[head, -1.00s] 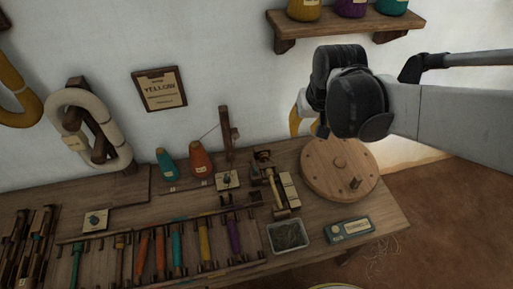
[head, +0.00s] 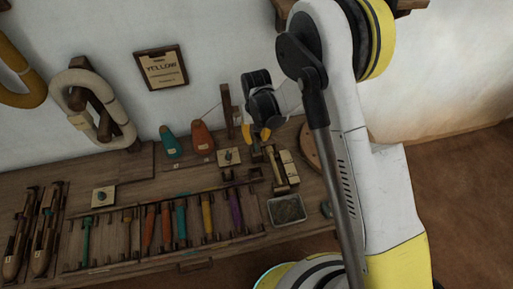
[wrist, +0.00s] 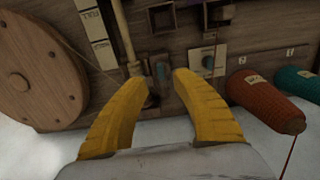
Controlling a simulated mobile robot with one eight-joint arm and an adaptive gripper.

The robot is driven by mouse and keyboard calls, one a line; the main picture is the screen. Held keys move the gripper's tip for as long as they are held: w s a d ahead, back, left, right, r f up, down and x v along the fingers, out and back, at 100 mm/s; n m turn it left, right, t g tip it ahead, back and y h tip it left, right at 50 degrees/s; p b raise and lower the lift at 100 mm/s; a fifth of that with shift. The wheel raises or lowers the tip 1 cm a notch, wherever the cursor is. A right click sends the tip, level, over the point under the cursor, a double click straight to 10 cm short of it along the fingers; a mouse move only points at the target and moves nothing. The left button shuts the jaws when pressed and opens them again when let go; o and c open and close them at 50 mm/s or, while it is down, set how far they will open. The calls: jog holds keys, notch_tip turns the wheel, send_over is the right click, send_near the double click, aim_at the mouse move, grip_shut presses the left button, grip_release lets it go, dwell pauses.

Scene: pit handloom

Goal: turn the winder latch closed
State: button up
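The winder (head: 281,170), a small wood-and-metal device with a pale label strip, stands on the bench left of the wooden wheel. In the wrist view its brass-coloured shaft (wrist: 122,35) runs down towards my gripper. A small grey upright piece (wrist: 161,72), perhaps the latch, shows between my fingertips; I cannot tell its turn position. My gripper (wrist: 158,82) has its two yellow fingers apart, with no object visibly held. In the head view my gripper (head: 256,138) is at the winder's back end, partly covering it. Contact is not clear.
A pale plate with a blue knob (wrist: 209,63) lies close beside the right finger. The round wooden wheel (wrist: 35,75) is at left. A tray (head: 287,210) sits at the bench front.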

aim_at(256, 147)
notch_tip(256, 147, down, 7)
jog(key=shift+b, duration=0.9)
jog(key=shift+c, duration=0.2)
grip_shut()
